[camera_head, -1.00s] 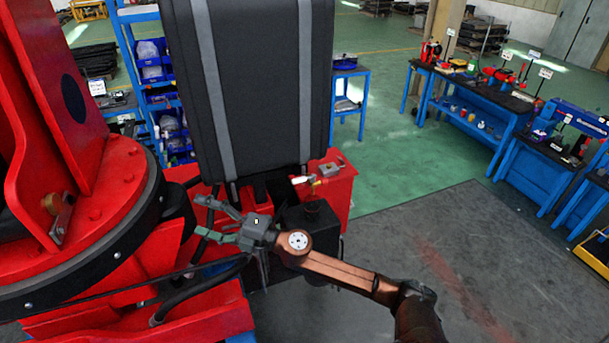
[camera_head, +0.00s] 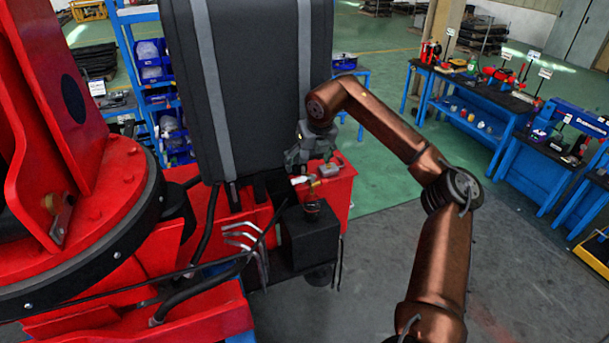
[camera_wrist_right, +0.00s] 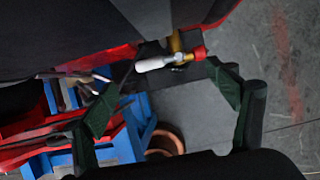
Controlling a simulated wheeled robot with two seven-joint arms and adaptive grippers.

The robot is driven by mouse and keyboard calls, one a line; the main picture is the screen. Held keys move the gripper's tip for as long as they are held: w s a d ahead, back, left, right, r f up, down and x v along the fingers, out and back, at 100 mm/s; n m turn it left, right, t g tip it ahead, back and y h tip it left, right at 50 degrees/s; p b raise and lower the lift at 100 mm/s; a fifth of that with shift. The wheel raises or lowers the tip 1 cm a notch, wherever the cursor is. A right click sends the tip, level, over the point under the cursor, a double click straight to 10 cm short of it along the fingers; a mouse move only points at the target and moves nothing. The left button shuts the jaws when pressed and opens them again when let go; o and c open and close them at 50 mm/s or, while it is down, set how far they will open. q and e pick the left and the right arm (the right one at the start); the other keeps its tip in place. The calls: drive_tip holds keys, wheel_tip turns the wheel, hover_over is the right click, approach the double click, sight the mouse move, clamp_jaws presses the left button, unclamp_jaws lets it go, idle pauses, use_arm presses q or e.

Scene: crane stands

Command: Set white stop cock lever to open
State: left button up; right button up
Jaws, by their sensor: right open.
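The white stop cock lever (camera_head: 301,180) is a small white handle beside a brass fitting, by the red housing under the large black case. In the right wrist view the lever (camera_wrist_right: 155,64) lies sideways, with brass and a red end to its right. My right gripper (camera_head: 295,160) is just above and behind the lever in the head view. In the right wrist view its two green-padded fingers (camera_wrist_right: 163,96) are spread wide and empty, with the lever showing beyond the gap between them, not touched as far as I can see. My left gripper is not in view.
The large black case (camera_head: 255,85) rises right behind the lever. A black box (camera_head: 310,238) stands in front, with bent metal hooks (camera_head: 243,238) to its left. The red crane turret (camera_head: 90,200) fills the left. Blue workbenches (camera_head: 470,112) stand far right across open floor.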

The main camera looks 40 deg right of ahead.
sight(304, 178)
drive_tip(key=p+x, duration=0.1)
drive_tip(key=x, duration=0.6)
drive_tip(key=shift+w+f, duration=0.1)
drive_tip(key=shift+f, duration=0.2)
drive_tip(key=shift+c, duration=0.2)
drive_tip(key=c, duration=1.6)
drive_tip(key=shift+p, duration=0.3)
drive_tip(key=shift+c, duration=0.2)
